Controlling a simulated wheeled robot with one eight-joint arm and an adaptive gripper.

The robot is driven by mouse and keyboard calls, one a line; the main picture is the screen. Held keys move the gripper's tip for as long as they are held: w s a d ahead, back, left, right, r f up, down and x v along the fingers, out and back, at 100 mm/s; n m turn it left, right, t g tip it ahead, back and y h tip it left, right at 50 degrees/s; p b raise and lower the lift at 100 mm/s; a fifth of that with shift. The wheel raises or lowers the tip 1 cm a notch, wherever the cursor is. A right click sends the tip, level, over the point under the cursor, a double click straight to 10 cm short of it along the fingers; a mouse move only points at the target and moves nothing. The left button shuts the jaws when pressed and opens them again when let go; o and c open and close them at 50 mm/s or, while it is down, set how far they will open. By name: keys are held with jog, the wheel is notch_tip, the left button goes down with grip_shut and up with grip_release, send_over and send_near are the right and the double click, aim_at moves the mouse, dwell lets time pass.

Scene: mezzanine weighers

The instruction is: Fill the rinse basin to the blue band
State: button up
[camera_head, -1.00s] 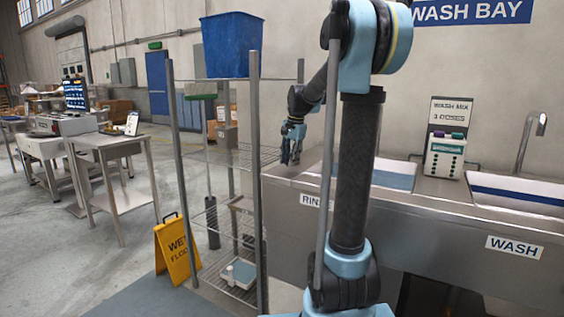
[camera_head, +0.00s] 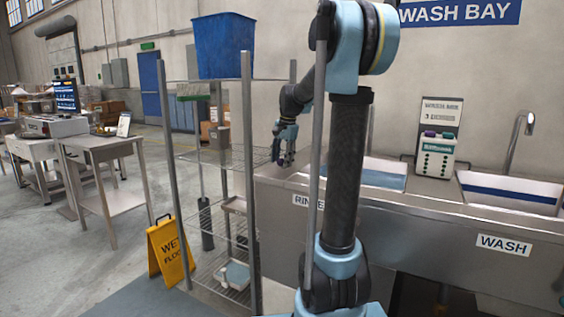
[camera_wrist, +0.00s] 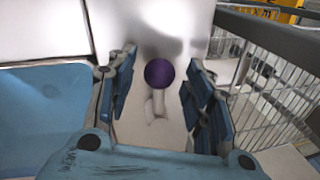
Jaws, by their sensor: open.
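The rinse basin (camera_head: 378,179) is the left basin of the metal sink unit, behind my arm. Pale blue shows inside it; I cannot tell water from band there. A large pale blue area, probably this basin (camera_wrist: 40,115), fills the left of the wrist view. My gripper (camera_head: 284,158) is open over the unit's left end, pointing down. In the wrist view, a round purple knob (camera_wrist: 159,73) on a pale stem shows between my open fingers (camera_wrist: 160,88). I cannot tell whether the fingers reach down around it; no contact shows.
The wash basin (camera_head: 510,192), with a dark blue band, is at the right. A dispenser (camera_head: 436,155) stands between the basins. A wire shelf rack (camera_head: 249,180) with a blue bin (camera_head: 225,46) stands close left of my gripper. A yellow wet-floor sign (camera_head: 168,252) stands lower left.

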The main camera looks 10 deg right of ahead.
notch_tip(320, 180, up, 12)
jog(key=s+d, duration=0.1)
jog(key=shift+s+d+f, duration=0.2)
jog(key=shift+s+d, duration=0.05)
jog(key=shift+s, duration=0.05)
dwell(0.3)
jog(key=s+d+f+n+h, duration=0.1)
jog(key=s+f+n, duration=0.9)
jog(key=s+f, duration=2)
jog(key=s+d, duration=0.2)
jog(key=s, duration=0.2)
jog(key=shift+d+f+t, duration=0.15)
jog(key=shift+d+t, duration=0.05)
jog(key=shift+t, duration=0.1)
jog(key=shift+w+f, duration=0.2)
jog(key=shift+w, duration=0.25)
